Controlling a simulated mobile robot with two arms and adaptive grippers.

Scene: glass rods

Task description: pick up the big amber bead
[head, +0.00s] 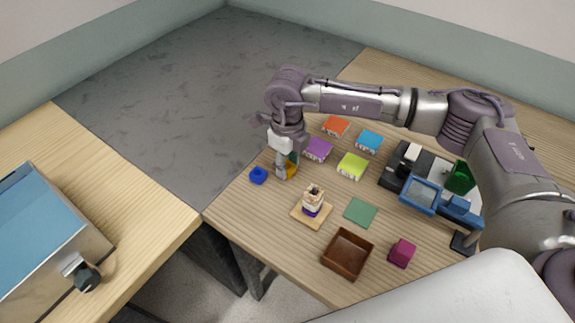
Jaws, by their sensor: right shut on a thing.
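The amber bead (292,171) is at the left part of the wooden table, partly hidden by my right gripper. My right gripper (286,174) points down from the wrist and is shut on the amber bead. Whether the bead touches the table is hard to tell. A small green patch shows just above the bead, partly hidden by the gripper. My left gripper is not in view.
A blue bead (258,175) lies just left of the gripper. A wooden base with a stacked post (312,204), a brown tray (347,254), a green mat (361,211), a magenta cube (402,253) and coloured blocks, including a purple one (318,149), stand nearby.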

